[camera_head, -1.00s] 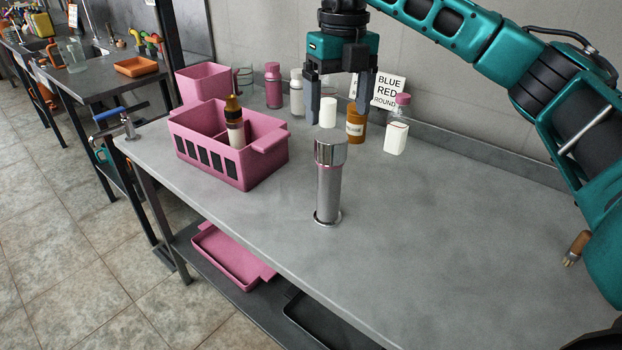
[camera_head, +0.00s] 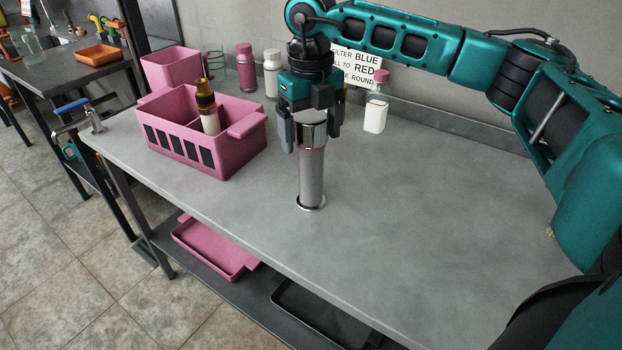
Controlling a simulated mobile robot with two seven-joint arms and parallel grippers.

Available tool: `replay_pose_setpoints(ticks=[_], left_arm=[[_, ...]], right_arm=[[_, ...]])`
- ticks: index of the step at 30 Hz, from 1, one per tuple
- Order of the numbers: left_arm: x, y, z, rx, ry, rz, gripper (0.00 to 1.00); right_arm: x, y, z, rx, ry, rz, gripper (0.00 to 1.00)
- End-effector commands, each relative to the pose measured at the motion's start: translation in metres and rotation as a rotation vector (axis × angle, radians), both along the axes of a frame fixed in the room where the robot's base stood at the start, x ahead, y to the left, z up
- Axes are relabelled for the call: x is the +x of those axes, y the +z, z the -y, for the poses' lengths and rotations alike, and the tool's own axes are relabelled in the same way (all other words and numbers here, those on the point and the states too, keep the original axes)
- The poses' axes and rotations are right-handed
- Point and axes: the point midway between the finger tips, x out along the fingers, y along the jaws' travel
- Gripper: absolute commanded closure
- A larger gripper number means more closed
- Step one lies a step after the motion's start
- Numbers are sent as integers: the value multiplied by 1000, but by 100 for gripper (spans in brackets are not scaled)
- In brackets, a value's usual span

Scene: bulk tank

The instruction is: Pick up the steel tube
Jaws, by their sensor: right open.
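The steel tube (camera_head: 312,178) stands upright on the grey bench, a shiny cylinder with a wider collar at the top and a flared ring at its foot. My right gripper (camera_head: 312,138) points down over it from above. Its fingers are open and sit on either side of the tube's top collar. I cannot tell whether a finger touches the tube. My left gripper is not in view.
A pink crate (camera_head: 230,157) holding a brown-topped bottle (camera_head: 208,108) stands left of the tube. A pink bin (camera_head: 170,68), several bottles and a sign (camera_head: 362,66) line the back. A blue-handled clamp (camera_head: 95,117) sits at the left edge. The bench's right side is clear.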

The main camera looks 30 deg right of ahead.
Motion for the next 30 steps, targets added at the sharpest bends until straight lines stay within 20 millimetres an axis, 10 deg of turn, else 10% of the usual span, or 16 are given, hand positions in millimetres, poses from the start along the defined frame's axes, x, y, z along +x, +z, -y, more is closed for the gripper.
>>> replay_pose_setpoints(ticks=[13, 30], left_arm=[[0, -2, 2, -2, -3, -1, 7], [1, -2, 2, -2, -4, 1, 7]], right_arm=[[0, -23, 0, 1, 0, 1, 11], [0, -23, 0, 1, 0, 1, 66]])
